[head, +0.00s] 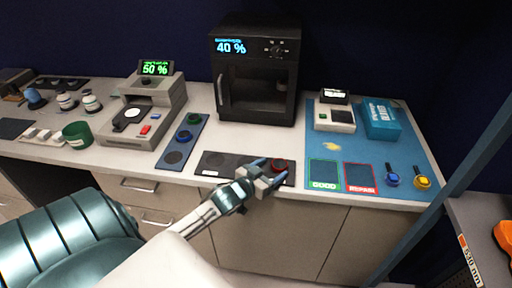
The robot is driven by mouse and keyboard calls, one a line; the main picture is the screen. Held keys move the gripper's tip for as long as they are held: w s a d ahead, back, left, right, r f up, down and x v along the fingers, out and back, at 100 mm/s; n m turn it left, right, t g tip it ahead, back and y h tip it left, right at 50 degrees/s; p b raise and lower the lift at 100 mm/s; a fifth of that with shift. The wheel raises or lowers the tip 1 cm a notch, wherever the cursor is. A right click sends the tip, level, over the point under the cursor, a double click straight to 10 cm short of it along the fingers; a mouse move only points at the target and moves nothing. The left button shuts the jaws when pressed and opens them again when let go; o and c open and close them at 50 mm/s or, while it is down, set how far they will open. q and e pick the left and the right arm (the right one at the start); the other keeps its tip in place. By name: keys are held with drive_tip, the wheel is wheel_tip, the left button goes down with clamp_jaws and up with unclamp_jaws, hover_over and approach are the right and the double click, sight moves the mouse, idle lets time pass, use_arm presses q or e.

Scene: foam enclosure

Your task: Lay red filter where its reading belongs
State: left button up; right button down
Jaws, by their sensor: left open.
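The red filter (279,165) is a small round disc at the right end of a dark grey tray (215,165) near the counter's front edge. My left gripper (269,173) is open, with its fingertips at the red filter and partly covering it. I cannot tell whether they touch it. A meter (148,110) with a round white spot reads 50 % in green. A blue mat (395,150) at the right has a green-outlined square (324,174) and a red-outlined square (360,178); both look empty. The red one's label seems to read REPAIR. My right gripper is out of view.
A blue-grey strip (168,158) holds a green and a blue disc. A black oven-like box (257,70) shows 40 %. A small device (334,117), a blue box (381,120) and blue and yellow knobs (422,183) stand on the mat. A green cup (77,135) stands left.

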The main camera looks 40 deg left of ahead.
use_arm(q)
drive_tip(key=s+r+b, duration=0.1)
drive_tip(key=s, duration=0.7)
drive_tip(key=shift+s+a+r, duration=0.15)
drive_tip(key=shift+s+r, duration=0.05)
drive_tip(key=shift+s, duration=0.1)
